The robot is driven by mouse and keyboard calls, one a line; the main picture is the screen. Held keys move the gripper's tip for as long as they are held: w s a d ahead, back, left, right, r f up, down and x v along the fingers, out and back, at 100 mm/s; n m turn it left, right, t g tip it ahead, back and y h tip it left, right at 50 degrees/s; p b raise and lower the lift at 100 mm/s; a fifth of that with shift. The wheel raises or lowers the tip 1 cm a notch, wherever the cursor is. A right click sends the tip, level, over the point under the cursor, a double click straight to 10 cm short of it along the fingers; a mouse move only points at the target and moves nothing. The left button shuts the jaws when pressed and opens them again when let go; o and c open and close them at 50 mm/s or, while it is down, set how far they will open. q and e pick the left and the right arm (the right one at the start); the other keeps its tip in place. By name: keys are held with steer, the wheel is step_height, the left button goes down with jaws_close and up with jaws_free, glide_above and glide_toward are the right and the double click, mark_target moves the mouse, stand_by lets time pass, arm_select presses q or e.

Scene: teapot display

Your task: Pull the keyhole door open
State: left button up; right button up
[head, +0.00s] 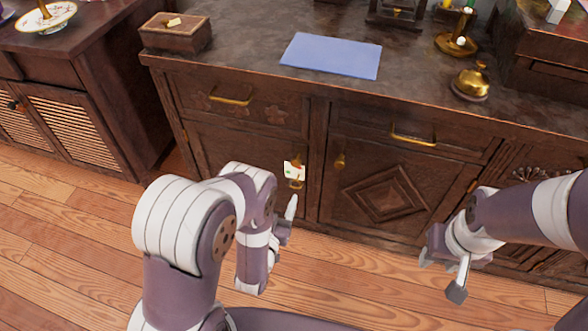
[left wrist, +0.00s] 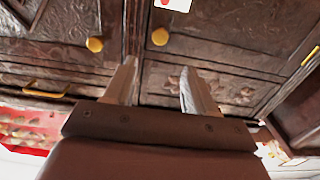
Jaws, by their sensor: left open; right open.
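The carved lower left door (head: 235,160) of the dark cabinet is closed. At its right edge a small white tag (head: 293,170) hangs below a knob, with a brass fitting (head: 295,184) under it, perhaps the keyhole plate. The left wrist view, upside down, shows the brass knob (left wrist: 160,37) beside the tag (left wrist: 172,4). My left gripper (head: 287,218) is open and empty in front of this door's right edge, below the tag. Its spread fingers (left wrist: 158,66) show in the left wrist view, apart from the knob. My right gripper (head: 443,275) is open and empty, low before the cabinet.
The right door (head: 385,195) has a diamond carving and a brass knob (head: 340,160). Drawers with brass handles (head: 230,98) sit above both doors. A blue mat (head: 332,55), a wooden box (head: 175,33) and a bell (head: 471,82) are on the counter. The wooden floor (head: 70,250) at left is clear.

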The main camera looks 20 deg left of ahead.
mark_target(295, 164)
arm_select(q)
steer(key=w+b, duration=0.2)
steer(key=w, duration=0.3)
steer(key=w+b, duration=0.2)
steer(key=w, duration=0.4)
steer(key=shift+d+f, duration=0.2)
steer(key=shift+w+r+b, duration=0.2)
steer(key=shift+w+b, duration=0.1)
steer(key=shift+w, duration=0.3)
jaws_close()
